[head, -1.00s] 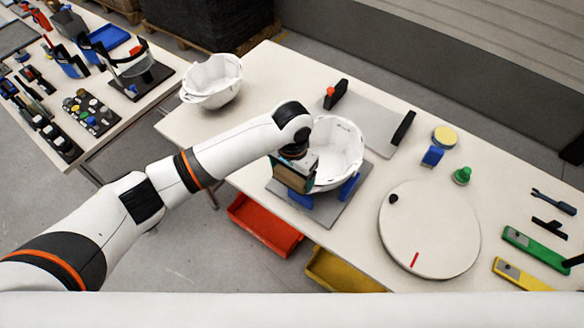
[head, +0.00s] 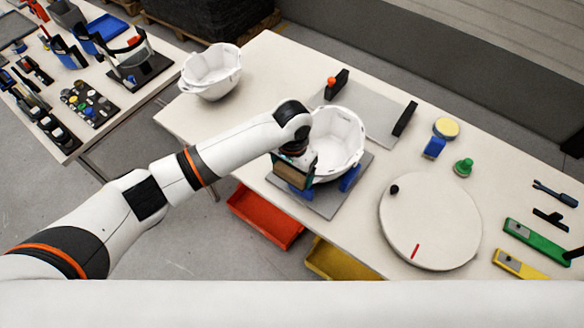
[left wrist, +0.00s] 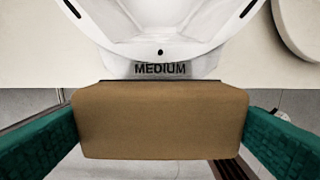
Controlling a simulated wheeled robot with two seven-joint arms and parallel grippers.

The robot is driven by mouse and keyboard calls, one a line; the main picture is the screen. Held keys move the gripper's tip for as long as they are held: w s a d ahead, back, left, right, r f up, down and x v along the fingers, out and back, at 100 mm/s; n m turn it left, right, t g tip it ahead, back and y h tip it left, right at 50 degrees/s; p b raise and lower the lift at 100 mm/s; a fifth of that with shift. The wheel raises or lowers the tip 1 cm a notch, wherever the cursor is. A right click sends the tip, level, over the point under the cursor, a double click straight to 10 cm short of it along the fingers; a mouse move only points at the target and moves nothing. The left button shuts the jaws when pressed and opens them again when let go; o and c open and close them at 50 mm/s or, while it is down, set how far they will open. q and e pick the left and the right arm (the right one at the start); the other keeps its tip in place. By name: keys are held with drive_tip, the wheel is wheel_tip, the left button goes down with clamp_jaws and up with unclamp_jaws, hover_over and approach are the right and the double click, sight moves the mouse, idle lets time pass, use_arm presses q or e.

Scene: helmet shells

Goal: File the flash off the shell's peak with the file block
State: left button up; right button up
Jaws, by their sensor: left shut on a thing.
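A white helmet shell (head: 345,132) sits in a fixture with blue supports on a grey plate (head: 325,208) near the front edge of the table. My left gripper (head: 293,177) is at the shell's near left side. In the left wrist view its teal fingers (left wrist: 160,135) are shut on the brown file block (left wrist: 160,118). The block's far, dark edge lies right at the shell's peak (left wrist: 160,70), just below the word MEDIUM. I cannot tell whether they touch. Any flash there is hidden. My right gripper is not in view.
A second white shell (head: 211,72) stands at the back left. Red (head: 265,218) and yellow (head: 340,264) bins sit below the table's front edge.

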sight(299, 179)
use_arm(q)
drive_tip(key=shift+f+b, duration=0.35)
drive_tip(key=shift+f, duration=0.65)
drive_tip(key=shift+s+d, duration=0.1)
drive_tip(key=shift+s+d+r+p, duration=0.1)
drive_tip(key=shift+s+d+p, duration=0.45)
drive_tip(key=shift+d, duration=0.2)
drive_tip(key=shift+w+a+f+p, duration=0.1)
drive_tip(key=shift+w+a+p, duration=0.15)
drive_tip(key=shift+w+a, duration=0.5)
drive_tip(key=shift+w+a+f+p, duration=0.15)
drive_tip(key=shift+w+a, duration=0.3)
drive_tip(key=shift+a, duration=0.5)
drive_tip(key=shift+s+d+p, duration=0.3)
drive_tip(key=shift+s+d, duration=0.25)
drive_tip(key=shift+d, duration=0.25)
drive_tip(key=shift+s+d, duration=0.6)
drive_tip(key=shift+d, duration=0.25)
drive_tip(key=shift+w+a+f, duration=0.1)
drive_tip(key=shift+w+a, duration=0.5)
drive_tip(key=shift+a, duration=0.25)
drive_tip(key=shift+w+a+f, duration=0.1)
drive_tip(key=shift+w+a, duration=0.45)
drive_tip(key=shift+a, duration=0.25)
drive_tip(key=shift+s+d, duration=0.6)
drive_tip(key=shift+d, duration=0.25)
